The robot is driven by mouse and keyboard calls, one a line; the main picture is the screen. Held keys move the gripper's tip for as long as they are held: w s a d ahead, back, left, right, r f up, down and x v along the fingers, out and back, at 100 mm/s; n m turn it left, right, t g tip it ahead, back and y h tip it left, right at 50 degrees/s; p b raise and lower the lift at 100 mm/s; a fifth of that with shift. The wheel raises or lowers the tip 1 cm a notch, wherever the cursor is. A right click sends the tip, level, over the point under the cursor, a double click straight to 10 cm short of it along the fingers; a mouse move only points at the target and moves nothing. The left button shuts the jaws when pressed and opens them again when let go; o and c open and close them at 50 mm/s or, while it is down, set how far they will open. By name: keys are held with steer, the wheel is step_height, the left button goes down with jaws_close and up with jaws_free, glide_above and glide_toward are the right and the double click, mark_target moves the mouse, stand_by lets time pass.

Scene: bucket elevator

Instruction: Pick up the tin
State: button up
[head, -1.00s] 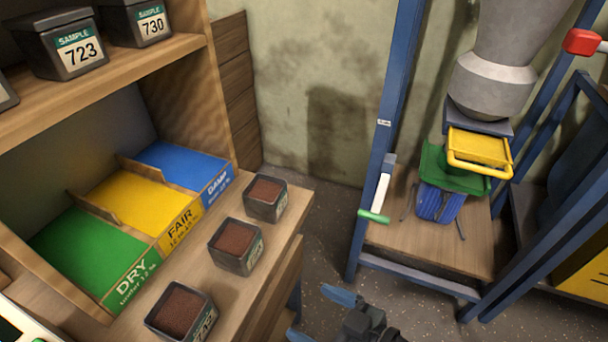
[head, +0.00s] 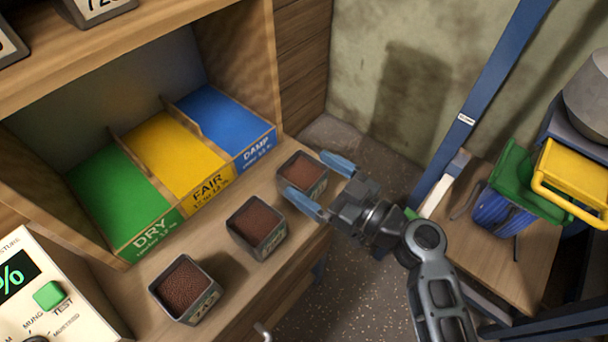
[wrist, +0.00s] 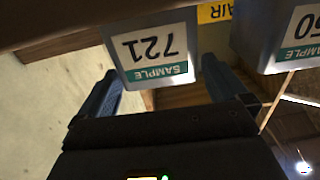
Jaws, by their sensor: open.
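Three open dark tins filled with brown grain stand in a row on the wooden counter. The far tin (head: 302,174) is closest to my gripper (head: 320,184). My gripper is open, with its blue fingers reaching to either side of that tin's near side in the head view. In the wrist view, my gripper (wrist: 162,88) has a tin labelled SAMPLE 721 (wrist: 152,50) upside down in the picture between its fingers. The middle tin (head: 257,226) and near tin (head: 186,288) stand apart from my gripper. A second labelled tin (wrist: 290,40) shows at the right in the wrist view.
Behind the tins is a sorting bin with green DRY (head: 118,205), yellow FAIR (head: 175,150) and blue DAMP (head: 225,118) bays. A meter (head: 45,290) stands at the left. A blue post (head: 490,90) and a stand with a yellow-handled tray (head: 570,185) are at the right.

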mark_target(288, 160)
steer(key=x, duration=0.3)
steer(key=shift+w+a+p, duration=0.15)
steer(key=shift+p, duration=0.2)
steer(key=c, duration=1)
